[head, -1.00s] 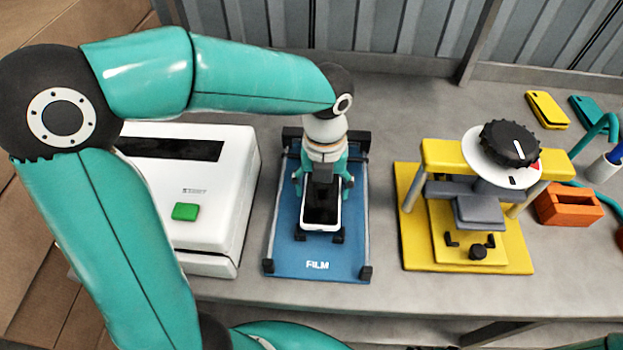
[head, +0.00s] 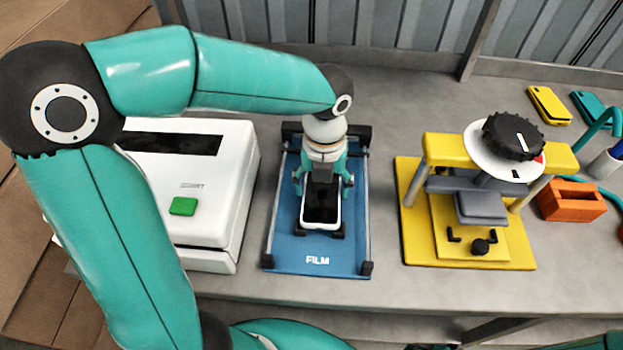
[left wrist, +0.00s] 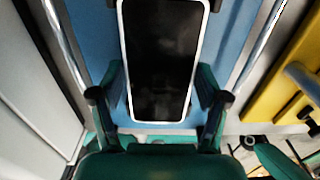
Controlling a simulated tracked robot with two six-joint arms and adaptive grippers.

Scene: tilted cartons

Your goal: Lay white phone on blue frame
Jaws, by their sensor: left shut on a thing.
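The white phone (head: 320,208) has a black screen that faces up. It is over the middle of the blue frame (head: 318,268), which is marked FILM, between dark corner stops. My left gripper (head: 323,185) is shut on the phone, with a finger at each long side. The left wrist view shows the phone (left wrist: 160,60) between the green fingers (left wrist: 160,100), with the blue frame (left wrist: 235,40) around it. Whether the phone rests on the frame or is just above it, I cannot tell. My right gripper is not in view.
A white machine (head: 215,215) with a green button stands left of the frame. A yellow press (head: 415,250) with a black knob stands on the right. Farther right are an orange block (head: 570,200), a yellow phone (head: 548,106) and a teal phone (head: 592,108).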

